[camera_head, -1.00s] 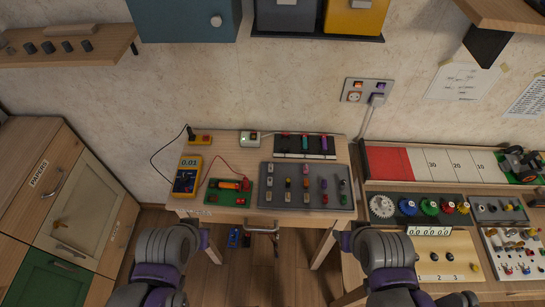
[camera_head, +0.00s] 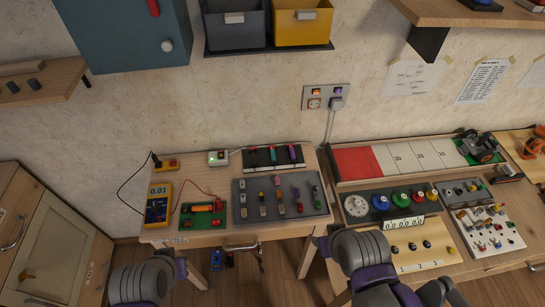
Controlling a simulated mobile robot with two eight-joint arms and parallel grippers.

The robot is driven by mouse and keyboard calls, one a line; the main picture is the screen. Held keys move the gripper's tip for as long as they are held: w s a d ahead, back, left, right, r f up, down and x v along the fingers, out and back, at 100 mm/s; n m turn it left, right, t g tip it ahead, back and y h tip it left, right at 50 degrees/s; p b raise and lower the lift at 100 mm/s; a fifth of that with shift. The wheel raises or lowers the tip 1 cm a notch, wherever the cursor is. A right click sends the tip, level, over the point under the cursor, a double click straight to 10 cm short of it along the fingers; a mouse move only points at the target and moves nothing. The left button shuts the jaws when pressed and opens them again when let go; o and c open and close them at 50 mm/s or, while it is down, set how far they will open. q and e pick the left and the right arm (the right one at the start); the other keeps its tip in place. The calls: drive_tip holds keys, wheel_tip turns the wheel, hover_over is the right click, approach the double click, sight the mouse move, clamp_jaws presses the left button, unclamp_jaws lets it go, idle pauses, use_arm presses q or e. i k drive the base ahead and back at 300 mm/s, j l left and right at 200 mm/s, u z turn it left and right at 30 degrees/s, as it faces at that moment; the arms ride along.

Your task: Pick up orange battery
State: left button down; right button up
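An orange cylinder (camera_head: 202,208), which looks like the orange battery, lies on a small green board (camera_head: 187,222) on the left wooden table. A grey tray (camera_head: 250,217) to its right holds several small coloured cylinders. One of them, orange-red on top (camera_head: 277,182), is too small to identify surely. My two grey and purple arms show at the bottom of the view, in front of the tables. No gripper fingers are visible on either arm, and neither arm touches the board or tray.
A yellow multimeter (camera_head: 158,204) with thin wires stands left of the green board. A dark rack (camera_head: 262,167) is behind the tray. The right table (camera_head: 345,235) carries gears and a panel of small parts. Bins (camera_head: 237,33) hang above.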

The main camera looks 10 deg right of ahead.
sight(207, 207)
drive_tip(key=i+j, duration=0.1)
drive_tip(key=j, duration=1.05)
drive_tip(key=z, duration=0.45)
drive_tip(key=j+z, duration=0.15)
drive_tip(key=z, duration=0.7)
drive_tip(key=j+z, duration=0.15)
drive_tip(key=z, duration=0.25)
